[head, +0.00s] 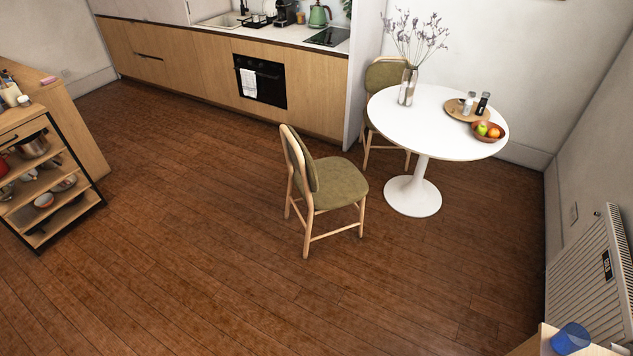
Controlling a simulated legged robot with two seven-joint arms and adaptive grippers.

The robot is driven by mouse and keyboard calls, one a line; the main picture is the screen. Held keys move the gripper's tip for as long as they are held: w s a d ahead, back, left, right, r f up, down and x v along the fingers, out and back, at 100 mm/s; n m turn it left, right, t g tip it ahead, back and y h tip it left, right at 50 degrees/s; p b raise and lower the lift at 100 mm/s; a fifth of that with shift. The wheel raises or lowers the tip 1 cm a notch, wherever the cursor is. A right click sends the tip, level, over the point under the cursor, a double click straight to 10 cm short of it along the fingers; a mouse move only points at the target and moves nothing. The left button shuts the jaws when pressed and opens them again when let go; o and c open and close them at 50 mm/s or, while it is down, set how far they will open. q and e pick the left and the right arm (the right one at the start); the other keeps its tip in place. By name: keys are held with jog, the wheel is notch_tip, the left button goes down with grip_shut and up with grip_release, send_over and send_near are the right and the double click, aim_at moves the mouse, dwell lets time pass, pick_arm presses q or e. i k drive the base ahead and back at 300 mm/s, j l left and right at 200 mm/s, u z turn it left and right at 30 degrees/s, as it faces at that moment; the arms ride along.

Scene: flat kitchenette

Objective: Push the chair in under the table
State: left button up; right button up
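A chair (336,184) with a green padded seat and back and a light wooden frame stands upright on the floor near the middle of the head view. Its backrest is on the left and its seat faces right, toward the table. The round white table (393,110) stands on a single pedestal to the right of the chair. The chair stands apart from the pedestal, with floor showing between them. A second green chair (386,75) stands behind the table, partly hidden by it. Neither of my grippers shows in the head view.
The table bears a vase (408,86), a round tray (455,110) and a fruit bowl (488,131). A shelf unit (95,155) stands at left, kitchen cabinets (210,65) at the back, a radiator (585,285) at right. The wooden floor left of and before the chair is clear.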

aim_at(327, 183)
jog(key=i+l+u, duration=0.1)
jog(key=u, duration=0.25)
jog(key=l+u, duration=0.1)
jog(key=u, duration=0.25)
jog(key=i+l+u, duration=0.1)
jog(key=u, duration=0.2)
jog(key=i+l+u, duration=0.2)
jog(key=l+u, duration=0.25)
jog(key=l, duration=0.85)
jog(key=l+u, duration=0.4)
jog(key=l, duration=0.85)
jog(key=k+l, duration=0.1)
jog(key=l, duration=1.8)
